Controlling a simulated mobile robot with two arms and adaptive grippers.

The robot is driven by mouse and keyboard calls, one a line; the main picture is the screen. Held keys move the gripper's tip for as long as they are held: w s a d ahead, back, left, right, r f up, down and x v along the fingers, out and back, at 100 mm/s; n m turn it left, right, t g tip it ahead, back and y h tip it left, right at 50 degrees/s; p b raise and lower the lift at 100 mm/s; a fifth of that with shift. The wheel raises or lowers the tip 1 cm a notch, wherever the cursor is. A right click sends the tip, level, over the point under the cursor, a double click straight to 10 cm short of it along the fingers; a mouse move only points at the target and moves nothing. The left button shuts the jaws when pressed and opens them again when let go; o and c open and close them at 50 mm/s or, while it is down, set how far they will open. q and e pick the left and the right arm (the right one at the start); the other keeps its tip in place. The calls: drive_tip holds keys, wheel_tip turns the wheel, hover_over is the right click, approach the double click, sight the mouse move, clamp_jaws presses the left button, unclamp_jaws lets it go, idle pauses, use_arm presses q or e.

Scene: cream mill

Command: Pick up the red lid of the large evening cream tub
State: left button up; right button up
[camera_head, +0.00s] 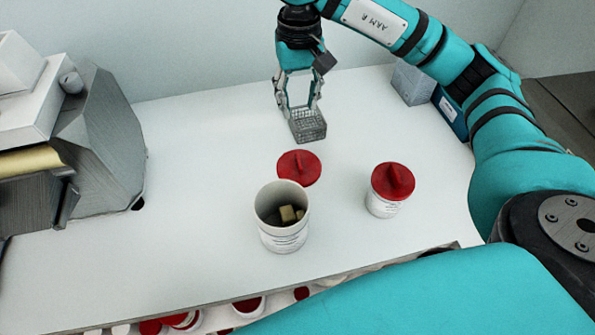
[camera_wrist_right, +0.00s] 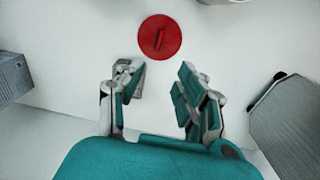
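A round red lid (camera_head: 299,167) with a raised bar handle lies on the white table, just behind a large open white tub (camera_head: 282,230). The tub holds a few yellowish cubes, and its label is too small to read. My right gripper (camera_head: 299,107) is behind the lid, pointing down, its fingers apart. In the right wrist view the lid (camera_wrist_right: 160,37) is ahead of the open fingers (camera_wrist_right: 160,75), apart from them, with nothing visible between them. My left gripper is not in view.
A smaller white tub (camera_head: 383,207) with a red lid stands to the right. A grey mesh basket (camera_head: 309,126) is by the right fingertips; contact is unclear. A grey box (camera_head: 411,84) stands at back right, a grey machine (camera_head: 105,135) at left. The front left table is clear.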

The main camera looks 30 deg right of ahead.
drive_tip(key=f, duration=0.1)
drive_tip(key=p, duration=0.4)
hover_over(299, 160)
wheel_tip(299, 160, down, 11)
drive_tip(key=shift+a+f, duration=0.1)
drive_tip(key=shift+s+f, duration=0.1)
drive_tip(key=shift+f, duration=0.35)
wheel_tip(299, 160, down, 4)
drive_tip(key=p, duration=0.2)
drive_tip(key=shift+f+p, duration=0.25)
drive_tip(key=shift+p, duration=0.05)
drive_tip(key=shift+f, duration=0.25)
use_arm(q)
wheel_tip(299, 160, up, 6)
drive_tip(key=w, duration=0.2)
use_arm(e)
clamp_jaws()
